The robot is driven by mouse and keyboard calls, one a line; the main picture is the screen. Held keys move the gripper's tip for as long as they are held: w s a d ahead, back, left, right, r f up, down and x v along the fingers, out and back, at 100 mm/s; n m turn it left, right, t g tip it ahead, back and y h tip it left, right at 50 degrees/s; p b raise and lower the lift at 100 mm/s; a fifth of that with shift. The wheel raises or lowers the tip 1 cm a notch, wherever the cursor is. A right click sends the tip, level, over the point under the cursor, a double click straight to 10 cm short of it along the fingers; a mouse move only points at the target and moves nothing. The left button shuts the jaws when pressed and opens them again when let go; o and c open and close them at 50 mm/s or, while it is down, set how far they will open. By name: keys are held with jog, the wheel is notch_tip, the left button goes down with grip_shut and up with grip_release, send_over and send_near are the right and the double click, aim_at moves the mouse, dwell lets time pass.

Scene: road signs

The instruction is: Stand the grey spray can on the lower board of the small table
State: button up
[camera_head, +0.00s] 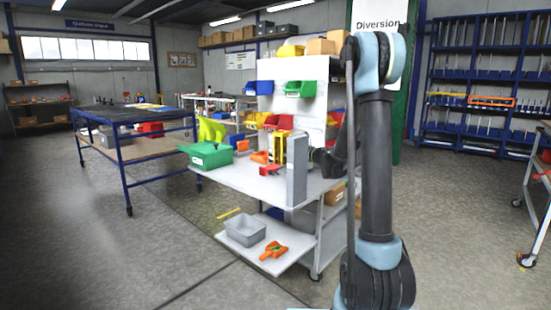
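The small table (235,178) is light grey and stands in the middle of the camera_head view. Its lower board (285,264) sticks out at the front, low above the floor. A tall grey upright shape (297,172) stands at the right front of the tabletop; I cannot tell whether it is the spray can or a box. No other grey can is clear to me. My gripper (323,160) is a dark shape just right of this grey shape, over the tabletop. Its fingers are mostly hidden, and I cannot tell whether it touches or holds anything.
The lower board carries a grey bin (245,231) and an orange tool (273,251); bare board lies around them. A green box (207,155), a red item (270,170) and a yellow item (277,146) are on the tabletop. A blue-framed table (125,170) stands left.

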jog(key=shift+r+x, duration=0.2)
jog(key=shift+x, duration=2.45)
jog(key=shift+r, duration=0.1)
jog(key=c, duration=1.6)
